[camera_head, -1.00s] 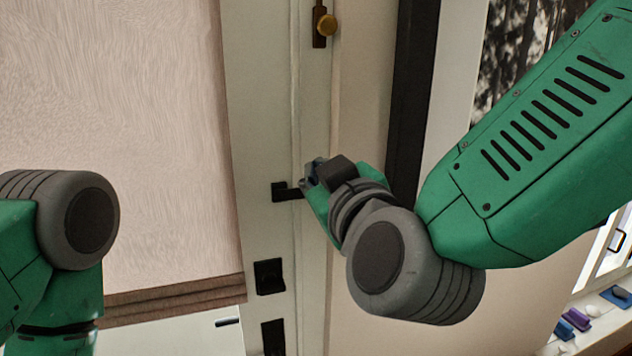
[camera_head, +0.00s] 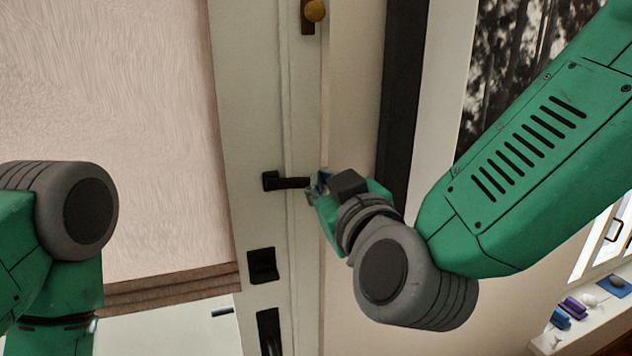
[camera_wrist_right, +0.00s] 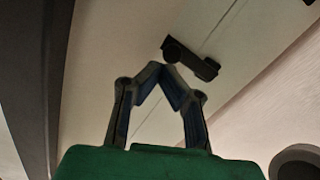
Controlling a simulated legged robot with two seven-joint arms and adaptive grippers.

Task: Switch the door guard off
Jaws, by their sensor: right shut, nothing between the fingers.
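A door guard with a brass knob on a dark plate (camera_head: 314,12) sits on the door edge and frame at the top of the head view, partly cut off. Below it is a black lever handle (camera_head: 285,183) on the white door. My right gripper (camera_head: 316,187) is at the free end of the handle, well below the guard; whether they touch is unclear. In the right wrist view the fingertips (camera_wrist_right: 163,69) meet with nothing between them, just below a black fitting (camera_wrist_right: 190,58) that looks like the handle. My left gripper is out of view.
Black lock plates (camera_head: 262,265) are below the handle. A blind (camera_head: 110,120) covers the door's pane. A dark vertical strip (camera_head: 400,110) stands right of the frame. A sill with small items (camera_head: 573,308) is at lower right.

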